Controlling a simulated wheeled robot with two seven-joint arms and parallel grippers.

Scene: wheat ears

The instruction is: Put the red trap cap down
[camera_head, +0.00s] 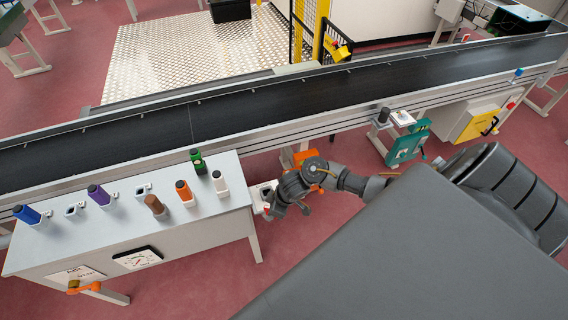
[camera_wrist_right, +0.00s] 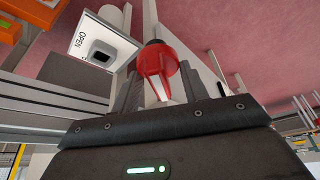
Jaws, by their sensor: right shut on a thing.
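The red trap cap (camera_wrist_right: 158,62) is between the fingers of my right gripper (camera_wrist_right: 160,88) in the right wrist view. The gripper is shut on it, and its pale pointed end lies toward the palm. In the head view my right gripper (camera_head: 287,205) is just right of the grey table's right end. A small bit of red (camera_head: 267,209) shows beside it. A white holder marked OPEN (camera_wrist_right: 112,40), with a dark square opening, is left of the cap in the wrist view. The cap is apart from the opening. My left gripper is not in view.
The grey table (camera_head: 110,235) carries several coloured bottles, including orange (camera_head: 185,193), brown (camera_head: 156,207) and green (camera_head: 198,161), plus small white holders. A long black conveyor (camera_head: 250,105) runs behind it. A teal device (camera_head: 407,145) stands to the right.

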